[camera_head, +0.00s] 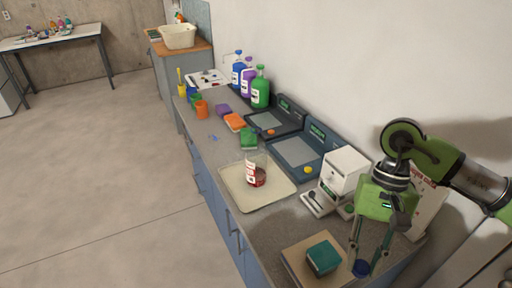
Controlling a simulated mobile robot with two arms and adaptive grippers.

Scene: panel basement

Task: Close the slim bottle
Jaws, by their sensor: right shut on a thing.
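A clear bottle (252,161) with a white and red label and dark red contents stands upright on a cream tray (234,193) on the counter. Its top is hard to make out, and I see no cap on it. My right gripper (362,262) points down at the counter's near right end and is shut on a small blue cap (361,269). The gripper is well to the right of the bottle and nearer to me. My left gripper is not in view.
A teal block (323,257) sits on a brown board (300,270) beside the right gripper. A white machine (343,174) and dark scales (295,152) line the wall behind the tray. Sponges, cups and large coloured bottles (260,90) stand farther along. The floor at left is clear.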

